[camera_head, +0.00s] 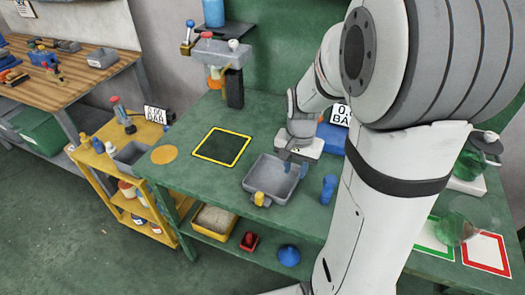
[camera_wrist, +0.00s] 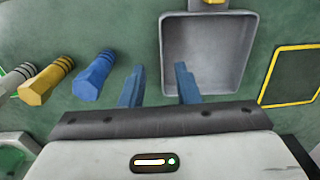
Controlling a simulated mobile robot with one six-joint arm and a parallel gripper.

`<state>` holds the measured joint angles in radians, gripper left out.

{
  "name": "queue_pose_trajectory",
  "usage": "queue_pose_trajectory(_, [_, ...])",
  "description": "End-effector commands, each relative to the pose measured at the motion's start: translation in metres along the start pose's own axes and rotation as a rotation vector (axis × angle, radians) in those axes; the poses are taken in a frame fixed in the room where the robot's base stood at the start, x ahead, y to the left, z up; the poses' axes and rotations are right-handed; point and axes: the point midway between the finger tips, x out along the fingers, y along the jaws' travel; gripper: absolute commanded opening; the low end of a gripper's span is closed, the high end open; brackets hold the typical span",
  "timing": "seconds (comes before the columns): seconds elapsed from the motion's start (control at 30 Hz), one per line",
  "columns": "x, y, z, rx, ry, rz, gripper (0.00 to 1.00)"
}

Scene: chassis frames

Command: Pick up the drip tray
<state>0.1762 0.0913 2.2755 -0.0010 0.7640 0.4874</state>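The drip tray, a grey rectangular open tray (camera_head: 258,176) with a yellow fitting at its front, sits on the green bench. It also shows in the wrist view (camera_wrist: 203,85), empty inside. My gripper (camera_head: 294,167) is over the tray's right rim in the head view. In the wrist view my gripper (camera_wrist: 160,68) has two blue fingers spread apart. One finger appears over the inside of the tray and the other outside its side wall, with the rim between them. Nothing is held; finger height above the bench is hard to tell.
A yellow-bordered dark square (camera_head: 222,147) is left of the tray. A blue box (camera_head: 333,138) stands behind my gripper.

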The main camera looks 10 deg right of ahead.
Motion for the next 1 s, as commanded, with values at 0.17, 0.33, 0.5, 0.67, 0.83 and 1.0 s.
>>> queue_pose_trajectory(0.17, [0.016, 0.001, -0.007, 0.039, -0.013, 0.006, 0.29])
queue_pose_trajectory(0.33, [0.034, 0.001, -0.006, 0.038, -0.013, 0.006, 0.29])
queue_pose_trajectory(0.5, [0.055, -0.001, -0.007, 0.036, -0.015, 0.007, 0.29])
queue_pose_trajectory(0.67, [0.076, -0.001, -0.007, 0.035, -0.014, 0.007, 0.29])
queue_pose_trajectory(0.83, [0.085, -0.002, -0.007, 0.034, -0.01, 0.005, 0.29])
queue_pose_trajectory(1.0, [0.085, -0.002, -0.007, 0.034, -0.009, 0.005, 0.29])
